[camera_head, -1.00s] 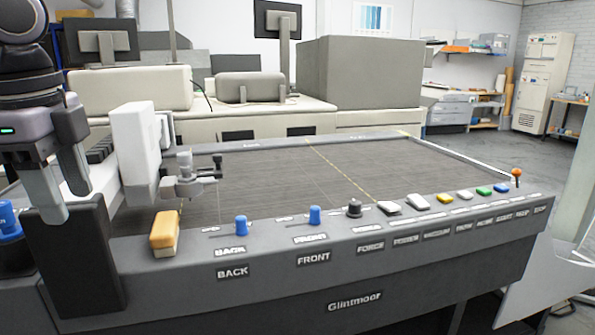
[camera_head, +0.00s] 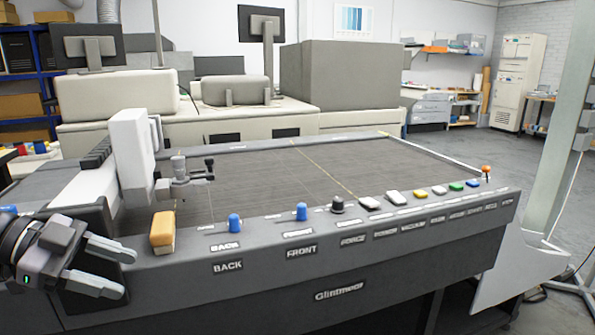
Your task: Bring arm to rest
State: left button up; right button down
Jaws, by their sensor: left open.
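My left gripper (camera_head: 116,270) is at the lower left, beside the front left corner of the cutting machine (camera_head: 340,293). Its two grey fingers point right and are apart, with nothing between them. The fingers are in front of the machine's dark end face, left of the yellow-orange block (camera_head: 163,232). I cannot tell whether they touch the machine. My right gripper is not in view.
The machine's front panel has blue knobs (camera_head: 235,223), a black knob (camera_head: 337,204), several coloured buttons and an orange-topped stick (camera_head: 486,172). A white carriage (camera_head: 132,160) stands over the bed's left end. Open floor (camera_head: 440,150) lies at the right.

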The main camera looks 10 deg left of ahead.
pick_arm(q)
notch_tip(320, 180, down, 20)
jog(key=s+d+n+t+y+p, duration=0.25)
jog(key=n+t+y, duration=0.25)
jog(key=n+t, duration=0.55)
jog(key=s+d+f+n+g+y+p, duration=0.2)
jog(key=s+d+f+g, duration=0.3)
jog(key=s+d+f, duration=0.5)
jog(key=shift+s+d+f+n+y, duration=0.2)
jog(key=shift+d+f+n+y, duration=0.55)
jog(key=shift+d+n, duration=0.1)
